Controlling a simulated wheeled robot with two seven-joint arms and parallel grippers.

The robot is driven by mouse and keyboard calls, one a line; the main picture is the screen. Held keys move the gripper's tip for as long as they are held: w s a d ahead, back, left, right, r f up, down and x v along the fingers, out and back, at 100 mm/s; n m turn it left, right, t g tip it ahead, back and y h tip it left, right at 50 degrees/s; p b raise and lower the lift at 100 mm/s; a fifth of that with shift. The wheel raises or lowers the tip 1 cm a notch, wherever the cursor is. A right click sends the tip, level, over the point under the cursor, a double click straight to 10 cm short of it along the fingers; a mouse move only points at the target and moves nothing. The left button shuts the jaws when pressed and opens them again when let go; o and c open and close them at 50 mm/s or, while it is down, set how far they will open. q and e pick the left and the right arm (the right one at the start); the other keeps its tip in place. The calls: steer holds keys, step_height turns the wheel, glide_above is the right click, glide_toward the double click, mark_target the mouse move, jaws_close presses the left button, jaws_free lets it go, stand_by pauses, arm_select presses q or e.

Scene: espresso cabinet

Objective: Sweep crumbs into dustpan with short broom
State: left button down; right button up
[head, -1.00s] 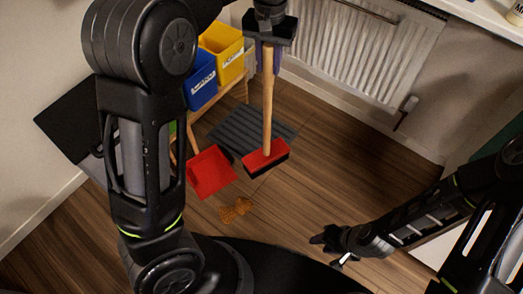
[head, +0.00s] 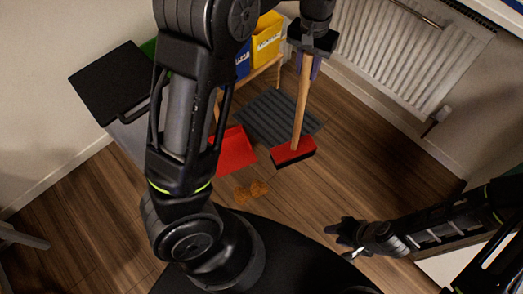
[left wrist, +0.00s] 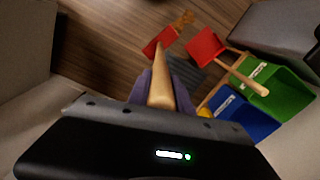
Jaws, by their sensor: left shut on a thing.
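My left gripper (head: 305,66) is shut on the wooden handle of the short broom (head: 302,100), which hangs nearly upright, head down. Its purple fingers flank the handle in the left wrist view (left wrist: 161,88). The red broom head (head: 293,151) has dark bristles; I cannot tell whether they touch the floor. The red dustpan (head: 236,153) lies left of the broom head, partly hidden by my left arm. Orange-brown crumbs (head: 250,192) lie in a small patch on the floor, nearer than the dustpan and apart from the broom. My right gripper (head: 340,241) looks open and empty, at lower right.
A dark ribbed mat (head: 278,118) lies behind the dustpan. A wooden stand holds yellow (head: 266,40), blue (head: 243,60) and green (left wrist: 272,98) bins. A white radiator (head: 385,50) is on the back wall. Wooden floor right of the broom is clear.

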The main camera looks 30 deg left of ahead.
arm_select(q)
steer(key=s+a+f+p, duration=0.3)
steer(key=s+f+p, duration=0.3)
steer(key=s+f, duration=1.2)
step_height(320, 180, down, 3)
steer(key=shift+s+r+n, duration=0.1)
steer(key=shift+s+n, duration=0.1)
steer(key=shift+n, duration=0.1)
steer(key=shift+a+f, duration=0.1)
steer(key=shift+f, duration=0.1)
